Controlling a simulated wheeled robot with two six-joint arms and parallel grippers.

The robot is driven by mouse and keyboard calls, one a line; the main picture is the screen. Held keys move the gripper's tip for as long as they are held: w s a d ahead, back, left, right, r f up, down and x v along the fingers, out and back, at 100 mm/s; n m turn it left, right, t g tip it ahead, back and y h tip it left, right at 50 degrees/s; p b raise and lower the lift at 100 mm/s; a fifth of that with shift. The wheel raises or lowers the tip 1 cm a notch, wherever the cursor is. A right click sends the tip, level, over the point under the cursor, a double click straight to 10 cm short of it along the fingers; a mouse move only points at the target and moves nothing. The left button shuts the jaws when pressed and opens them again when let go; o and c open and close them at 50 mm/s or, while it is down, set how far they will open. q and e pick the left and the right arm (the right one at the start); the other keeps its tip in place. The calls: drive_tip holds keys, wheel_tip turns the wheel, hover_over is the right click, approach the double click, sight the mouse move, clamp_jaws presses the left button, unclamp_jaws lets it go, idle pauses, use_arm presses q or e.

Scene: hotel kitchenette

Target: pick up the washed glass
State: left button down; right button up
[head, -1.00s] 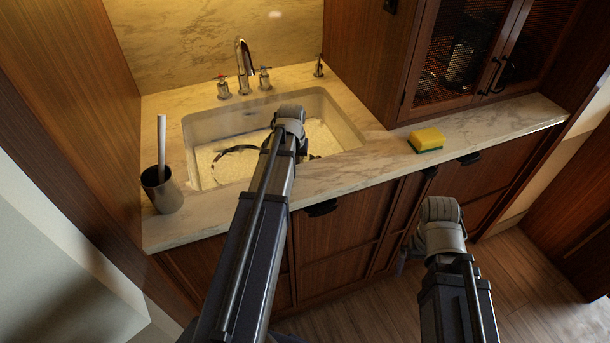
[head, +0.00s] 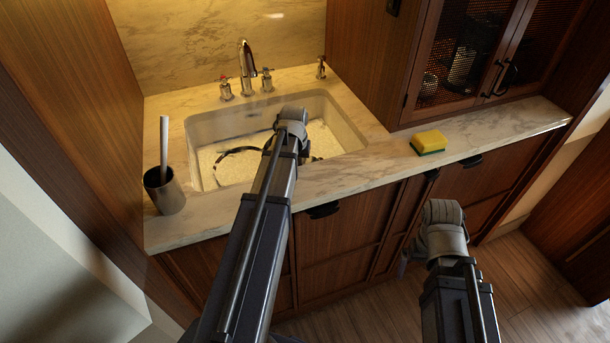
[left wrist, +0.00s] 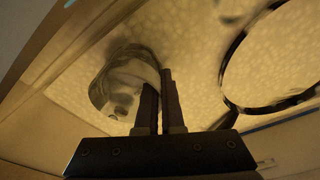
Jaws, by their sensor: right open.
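The washed glass (left wrist: 112,92) shows in the left wrist view as a clear, rounded shape just left of my left fingers, over the speckled, pale sink bottom. My left gripper (left wrist: 160,85) has its two dark fingers close together, with the glass's near wall running in between them. In the head view my left arm reaches over the sink (head: 345,130) and hides the glass and most of that gripper. My right gripper (head: 405,261) is mostly hidden behind my right wrist, in front of the cabinets; it is open and apart from everything.
A dark-rimmed round thing (head: 222,155) lies in the sink. The faucet (head: 245,68) stands behind it. A yellow-green sponge (head: 428,142) lies right of the sink, with clear counter further right.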

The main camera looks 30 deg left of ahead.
use_arm(q)
drive_tip(key=shift+r, duration=0.1)
wheel_tip(320, 180, up, 10)
drive_tip(key=p, duration=1)
